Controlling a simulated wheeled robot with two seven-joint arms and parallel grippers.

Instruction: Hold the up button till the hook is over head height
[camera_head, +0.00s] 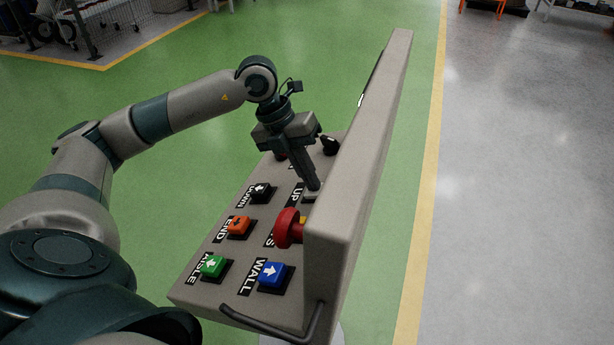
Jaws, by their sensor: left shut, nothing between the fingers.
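The control panel (218,262) stands in front of me, a grey sloped desk with labelled buttons. My left gripper (314,187) is shut and empty, pointing down with its fingertips at the button beside the UP label (295,194). The fingers cover most of that button, so I cannot tell whether it is pressed. The black DOWN button (261,192) is just left of the fingers. The hook is not in view. My right gripper is not in view.
The panel also bears an orange END button (239,227), a green AISLE button (214,265), a blue WALL button (273,274) and a red mushroom knob (286,229). A tall grey upright board (362,150) closes off the panel's right side. Open floor lies beyond.

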